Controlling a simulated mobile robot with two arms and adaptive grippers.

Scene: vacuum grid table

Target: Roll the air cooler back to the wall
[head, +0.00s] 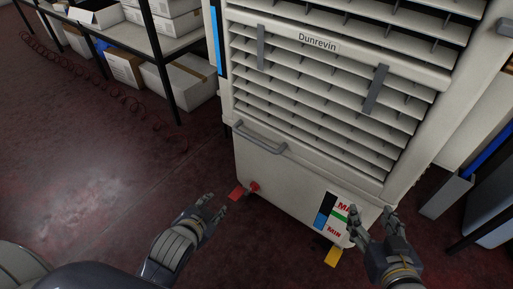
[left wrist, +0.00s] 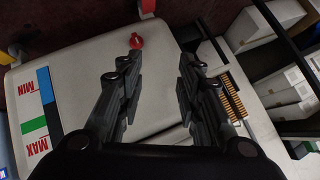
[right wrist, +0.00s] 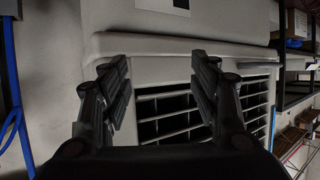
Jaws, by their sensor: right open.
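The air cooler (head: 300,175) is a tall white cabinet with slatted louvres and a "Dunrevin" label, upright on the dark red floor. A grey handle (head: 260,137) sits on its lower front. A red tab (head: 236,194), a red knob (head: 254,186) and a yellow tab (head: 333,257) show at its base. My left gripper (head: 213,204) is open and empty, low in front of the cooler's left base; the left wrist view shows the red knob (left wrist: 136,41) beyond its fingers. My right gripper (head: 372,215) is open, in front of the lower right corner by the level gauge (head: 334,217). Contact is unclear.
A black-framed shelf (head: 165,50) with boxes stands at the left, close to the cooler. A coiled cable (head: 130,103) lies on the floor there. A grey bin-like object (head: 490,200) stands at the right. The floor (head: 80,190) at front left is clear.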

